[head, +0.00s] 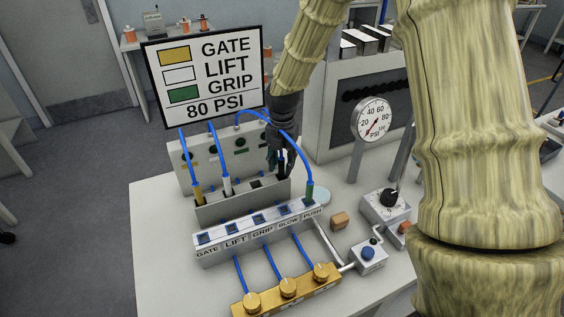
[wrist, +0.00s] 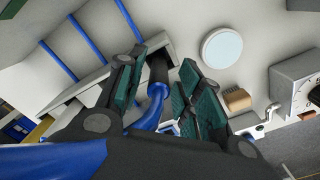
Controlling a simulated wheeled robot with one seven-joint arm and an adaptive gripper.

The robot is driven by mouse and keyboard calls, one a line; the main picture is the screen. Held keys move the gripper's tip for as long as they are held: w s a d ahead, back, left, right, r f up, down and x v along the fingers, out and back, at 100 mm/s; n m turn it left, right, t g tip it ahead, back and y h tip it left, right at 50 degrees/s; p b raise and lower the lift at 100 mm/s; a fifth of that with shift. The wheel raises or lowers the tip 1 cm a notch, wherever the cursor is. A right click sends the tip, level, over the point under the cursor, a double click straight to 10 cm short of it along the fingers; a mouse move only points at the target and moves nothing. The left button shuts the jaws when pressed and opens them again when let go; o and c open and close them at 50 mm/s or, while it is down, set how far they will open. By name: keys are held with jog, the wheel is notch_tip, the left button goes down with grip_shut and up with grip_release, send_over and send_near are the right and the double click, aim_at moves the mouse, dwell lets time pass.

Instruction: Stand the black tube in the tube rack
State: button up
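The black tube end (wrist: 158,70), with its blue hose (wrist: 152,108), lies between the fingers of my gripper (wrist: 158,82) in the wrist view. Narrow gaps seem to show beside it, so the fingers look open around it. Its far end is at a dark opening by a light grey edge; how deep it sits is unclear. In the head view my gripper (head: 281,164) points down at the right end of the light grey rack (head: 243,207). The fingers mostly hide the black tube there.
A green end (head: 309,191) stands at the right of the labelled switch strip (head: 258,240). A gold manifold (head: 286,290) is in front. A small brown block (head: 339,221) and pressure gauge (head: 373,120) are to the right. A sign (head: 203,77) stands behind.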

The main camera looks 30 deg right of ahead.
notch_tip(320, 180, up, 12)
jog(key=b, duration=0.2)
dwell(0.7)
